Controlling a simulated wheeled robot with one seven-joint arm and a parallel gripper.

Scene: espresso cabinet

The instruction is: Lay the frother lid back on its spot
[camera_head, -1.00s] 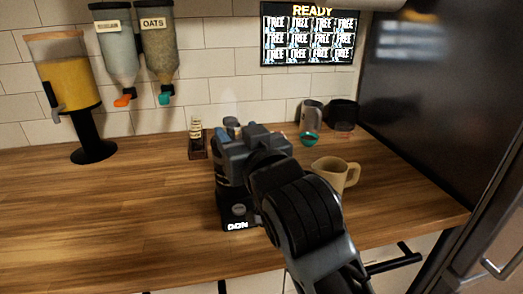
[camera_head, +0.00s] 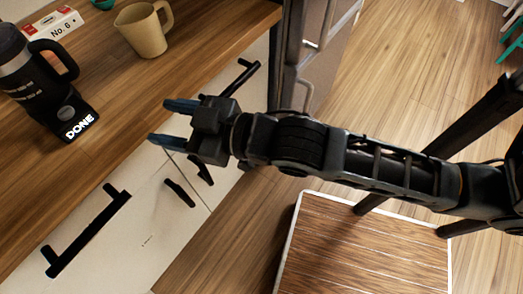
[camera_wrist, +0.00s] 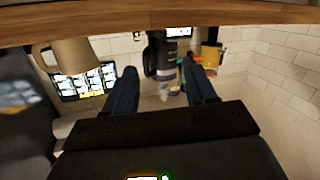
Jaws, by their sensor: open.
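The black frother (camera_head: 35,80), with a handle and a lit DONE display on its base, stands on the wooden counter at the left of the head view. In the wrist view the frother (camera_wrist: 160,50) appears upside down between my fingers, farther off. A pale, hazy shape shows by its top; I cannot tell whether it is the lid or steam. I cannot make out the lid for sure. My gripper (camera_head: 175,122) is open and empty, out in front of the counter edge, to the right of the frother and apart from it.
A beige pitcher (camera_head: 147,32) and a red-and-white box (camera_head: 53,24) stand behind the frother. Black handles (camera_head: 88,230) stick out from the white cabinet front. A wood-topped surface with a white edge (camera_head: 365,250) is low at right. Bare counter lies in front of the pitcher.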

